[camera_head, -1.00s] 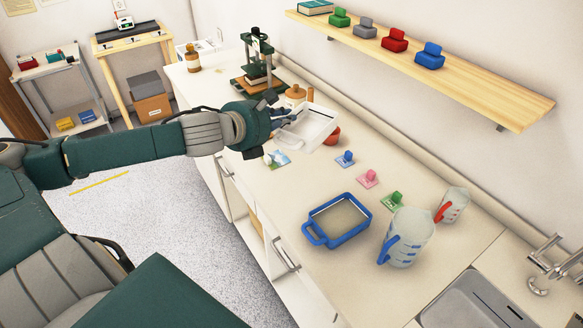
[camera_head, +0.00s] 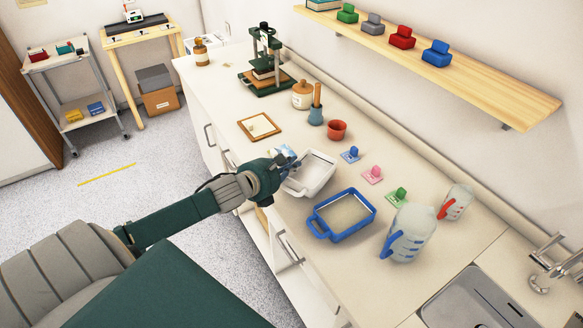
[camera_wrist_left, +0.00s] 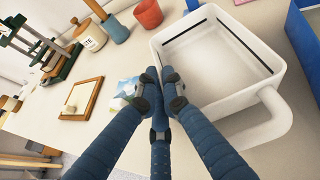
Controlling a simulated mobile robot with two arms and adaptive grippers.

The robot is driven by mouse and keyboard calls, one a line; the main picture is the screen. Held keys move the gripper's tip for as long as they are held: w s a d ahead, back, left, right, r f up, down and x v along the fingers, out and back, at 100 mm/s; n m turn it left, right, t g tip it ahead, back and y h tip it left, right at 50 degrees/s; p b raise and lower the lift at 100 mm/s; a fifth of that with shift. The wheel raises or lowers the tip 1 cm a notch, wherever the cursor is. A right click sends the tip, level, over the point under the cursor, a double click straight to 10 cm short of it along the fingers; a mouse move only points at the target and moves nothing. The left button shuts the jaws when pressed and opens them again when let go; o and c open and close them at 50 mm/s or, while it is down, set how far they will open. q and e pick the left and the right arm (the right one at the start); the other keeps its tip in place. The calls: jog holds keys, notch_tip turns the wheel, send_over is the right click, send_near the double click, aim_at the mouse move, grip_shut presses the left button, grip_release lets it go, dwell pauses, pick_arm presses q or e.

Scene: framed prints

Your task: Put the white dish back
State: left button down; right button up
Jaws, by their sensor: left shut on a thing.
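The white dish (camera_head: 318,184) is a rectangular tray with a handle and a dark line along its inner wall. It is over the counter, just beyond the blue dish (camera_head: 318,231); I cannot tell whether it touches the counter. My left gripper (camera_head: 290,163) is shut on the dish's near left side. In the left wrist view the dish (camera_wrist_left: 262,98) is upright and empty to the right of the closed fingers (camera_wrist_left: 161,82), its handle at lower right. The exact contact is partly hidden by the fingers. My right gripper is not in view.
A picture card (camera_head: 281,151) lies partly hidden behind the gripper. Blue, pink and green stamps (camera_head: 350,154) stand along the counter. A red cup (camera_head: 337,129), a wooden frame (camera_head: 259,126), two jugs (camera_head: 408,232) and a sink (camera_head: 475,300) are around.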

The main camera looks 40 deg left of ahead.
pick_arm(q)
jog(key=shift+f, duration=0.8)
jog(key=shift+f, duration=0.2)
jog(key=c, duration=1.9)
grip_release()
